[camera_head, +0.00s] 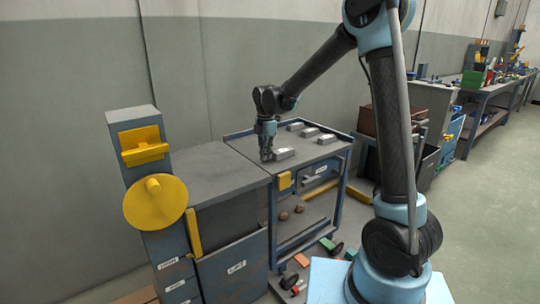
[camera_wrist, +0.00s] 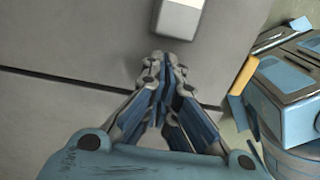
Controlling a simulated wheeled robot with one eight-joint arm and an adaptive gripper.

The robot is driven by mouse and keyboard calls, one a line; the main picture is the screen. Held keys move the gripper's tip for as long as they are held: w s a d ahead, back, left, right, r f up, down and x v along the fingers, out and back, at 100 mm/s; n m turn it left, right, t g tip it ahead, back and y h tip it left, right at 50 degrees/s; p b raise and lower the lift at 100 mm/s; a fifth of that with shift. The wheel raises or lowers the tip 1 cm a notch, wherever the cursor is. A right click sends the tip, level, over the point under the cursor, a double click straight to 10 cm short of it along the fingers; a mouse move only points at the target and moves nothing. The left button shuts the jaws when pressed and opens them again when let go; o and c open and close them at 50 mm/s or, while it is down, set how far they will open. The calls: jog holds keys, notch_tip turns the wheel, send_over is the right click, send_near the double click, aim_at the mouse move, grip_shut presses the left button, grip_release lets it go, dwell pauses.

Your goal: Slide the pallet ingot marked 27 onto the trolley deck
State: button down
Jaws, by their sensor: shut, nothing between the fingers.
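My gripper (camera_head: 266,157) is shut and empty, pointing down low over the grey deck (camera_head: 245,146) of the blue wheeled trolley, near its left edge. A pale metal ingot (camera_head: 283,153) lies on the deck just right of the fingertips. In the wrist view the closed fingertips (camera_wrist: 166,62) are close to the near end of that ingot (camera_wrist: 180,18); I cannot tell whether they touch it. Several ingots are on the deck: others lie farther back, one at the right (camera_head: 327,139), one in the middle (camera_head: 309,132). No number is readable on any ingot.
A grey cabinet top (camera_head: 210,178) adjoins the deck on the left; a seam (camera_wrist: 60,79) separates them. A post with a yellow disc (camera_head: 155,202) and yellow handle (camera_head: 143,146) stands at far left. Loose parts lie under the trolley. Floor at the right is open.

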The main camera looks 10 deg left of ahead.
jog(key=shift+s+a+r, duration=0.65)
jog(key=shift+s+a, duration=0.25)
notch_tip(320, 180, up, 7)
jog(key=s+d+r+m, duration=0.1)
jog(key=s+d+m, duration=0.25)
jog(key=d, duration=0.65)
jog(key=s+d+r+m+t, duration=0.1)
jog(key=s+d+m, duration=0.3)
jog(key=d, duration=0.5)
jog(key=s+d+r+m, duration=0.1)
jog(key=s+d+m, duration=0.1)
jog(key=d+m, duration=0.6)
jog(key=s+d+f+m+t, duration=0.1)
jog(key=s+d+f+m, duration=1)
jog(key=s+d, duration=0.5)
jog(key=shift+s+d+f+m, duration=0.2)
jog(key=shift+s+f+m, duration=0.2)
jog(key=shift+f, duration=0.45)
